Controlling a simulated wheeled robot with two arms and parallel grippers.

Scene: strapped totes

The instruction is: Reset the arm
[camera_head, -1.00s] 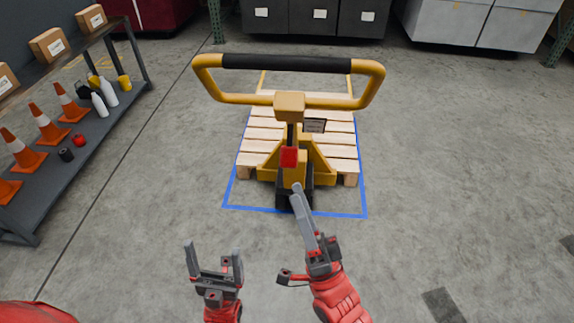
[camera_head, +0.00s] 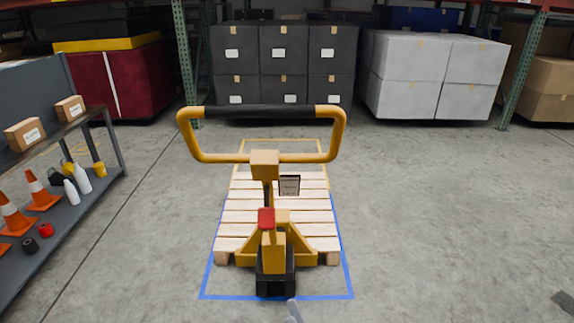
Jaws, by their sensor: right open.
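Only a grey fingertip of my right gripper (camera_head: 294,312) shows, at the bottom edge of the head view. It appears just in front of the base of a yellow pallet jack (camera_head: 273,250), with no visible hold on anything. The rest of that gripper and its arm are below the frame. My left gripper is out of view.
The jack's handle (camera_head: 190,140) rises over a wooden pallet (camera_head: 235,217) inside a blue floor outline (camera_head: 346,275). A shelf (camera_head: 70,225) with cones and bottles stands left. Dark bins (camera_head: 285,62) and grey bins (camera_head: 420,75) line the back.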

